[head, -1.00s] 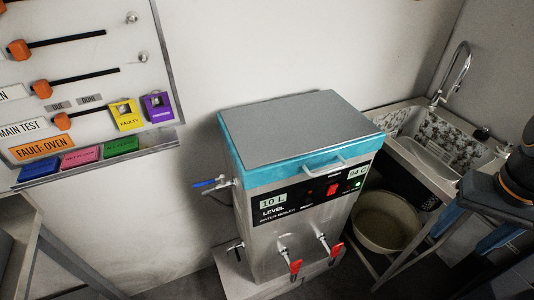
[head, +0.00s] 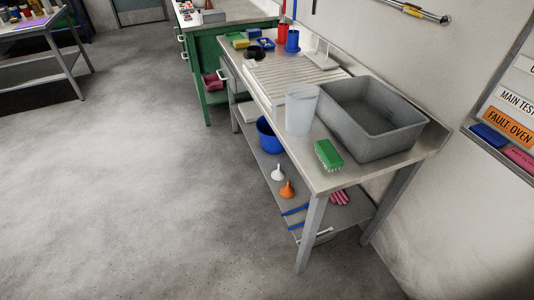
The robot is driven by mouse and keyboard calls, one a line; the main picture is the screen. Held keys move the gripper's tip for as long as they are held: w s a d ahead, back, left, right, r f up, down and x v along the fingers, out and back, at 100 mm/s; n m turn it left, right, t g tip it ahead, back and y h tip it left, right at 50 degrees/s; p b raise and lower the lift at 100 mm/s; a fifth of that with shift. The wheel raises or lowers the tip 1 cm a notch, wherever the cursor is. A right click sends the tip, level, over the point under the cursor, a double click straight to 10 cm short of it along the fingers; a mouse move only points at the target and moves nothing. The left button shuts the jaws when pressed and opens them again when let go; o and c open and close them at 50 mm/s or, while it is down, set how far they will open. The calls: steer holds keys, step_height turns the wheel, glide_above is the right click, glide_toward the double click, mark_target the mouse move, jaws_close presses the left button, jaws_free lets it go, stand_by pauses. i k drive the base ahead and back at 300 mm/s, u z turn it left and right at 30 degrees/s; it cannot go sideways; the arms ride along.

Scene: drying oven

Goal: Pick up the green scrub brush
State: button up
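The green scrub brush (head: 328,154) lies near the front corner of a metal work table (head: 325,180) in the head view. It has a green body with pale bristles along its lower side. It sits just in front of a grey basin and close to a translucent container. My gripper is not in view, so its state does not show.
The grey basin (head: 372,118) and the translucent container (head: 301,110) flank the brush. A ribbed drainboard (head: 285,75) and blue and red cups stand further back. A lower shelf holds a blue bucket (head: 268,135) and funnels. The floor (head: 150,180) to the left is clear.

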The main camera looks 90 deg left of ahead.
mark_target(329, 158)
steer(key=u, duration=3.05)
steer(key=i, duration=1.15)
steer(key=z, duration=0.45)
